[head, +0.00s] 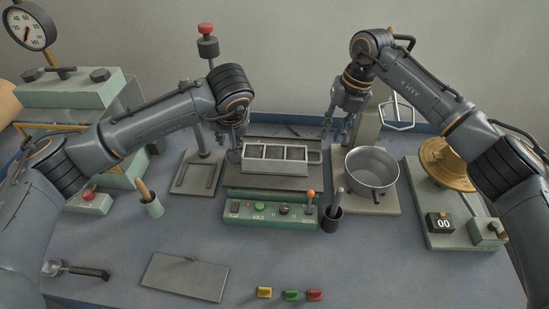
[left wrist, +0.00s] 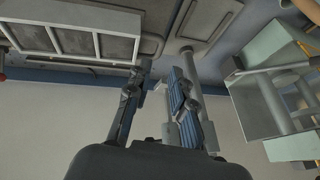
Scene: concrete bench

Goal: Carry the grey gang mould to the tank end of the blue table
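The grey gang mould (head: 275,167), an open metal frame with several compartments, sits flat on the dark plate of the green-fronted machine at the table's middle. A loop handle shows at its right end. In the left wrist view the mould (left wrist: 92,45) is at upper left. My left gripper (head: 236,147) points down by the mould's left end. Its fingers (left wrist: 160,75) are apart with nothing between them, just beside the mould's end. My right gripper (head: 338,136) hangs behind and right of the mould, fingers apart and empty. The blue table (head: 110,235) lies under everything.
A metal pot (head: 372,168) stands on a plate right of the mould. A stand with a red knob (head: 206,30) rises at left. A black cup (head: 331,218) and a green control box (head: 268,211) are in front. The front left table has free room.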

